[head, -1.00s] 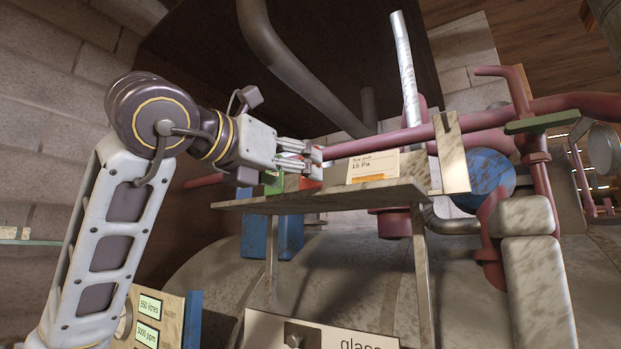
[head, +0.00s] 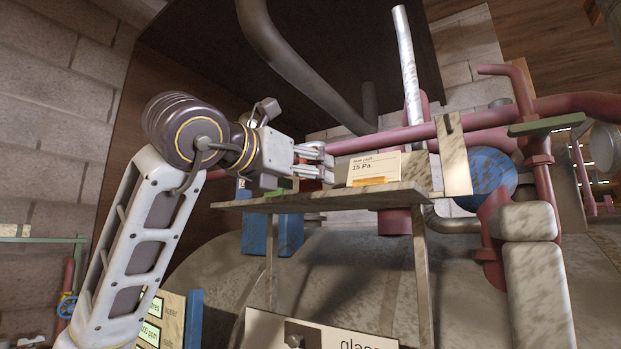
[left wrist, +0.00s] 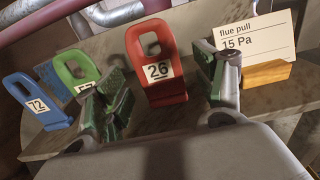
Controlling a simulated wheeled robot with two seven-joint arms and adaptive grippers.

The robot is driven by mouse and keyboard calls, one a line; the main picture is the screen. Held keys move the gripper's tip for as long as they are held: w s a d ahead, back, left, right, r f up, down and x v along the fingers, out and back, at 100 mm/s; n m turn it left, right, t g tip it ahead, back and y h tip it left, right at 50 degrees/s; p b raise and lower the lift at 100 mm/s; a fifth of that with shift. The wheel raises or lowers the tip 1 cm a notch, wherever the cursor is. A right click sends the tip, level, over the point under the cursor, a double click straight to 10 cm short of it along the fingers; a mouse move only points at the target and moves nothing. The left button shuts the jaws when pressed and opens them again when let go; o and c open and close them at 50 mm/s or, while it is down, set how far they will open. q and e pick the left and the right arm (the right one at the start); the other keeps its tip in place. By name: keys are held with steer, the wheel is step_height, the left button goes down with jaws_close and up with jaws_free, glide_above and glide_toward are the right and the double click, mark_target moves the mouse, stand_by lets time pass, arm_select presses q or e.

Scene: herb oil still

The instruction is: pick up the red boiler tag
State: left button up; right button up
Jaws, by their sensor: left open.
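The red boiler tag (left wrist: 156,62), marked 26, stands on the shelf (left wrist: 270,90) in the left wrist view, with an oval hole in its upper part. My left gripper (left wrist: 160,80) is open, with one finger on each side of the red tag. I cannot tell whether the fingers touch it. In the head view my left gripper (head: 316,162) is at the shelf (head: 300,203) from the left and largely hides the red tag. My right gripper is not in view.
A green tag (left wrist: 76,70) and a blue tag marked 72 (left wrist: 38,102) stand left of the red one. A flue pull card (left wrist: 256,44) in a wooden block (left wrist: 265,74) stands to the right. A red pipe (head: 400,137) runs behind the shelf.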

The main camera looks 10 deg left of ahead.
arm_select(q)
steer(key=shift+p+x, duration=0.3)
steer(key=shift+x, duration=0.95)
steer(key=c, duration=1.1)
steer(key=shift+o, duration=0.2)
steer(key=shift+r, duration=0.2)
steer(key=shift+r, duration=4.8)
steer(key=shift+a, duration=0.1)
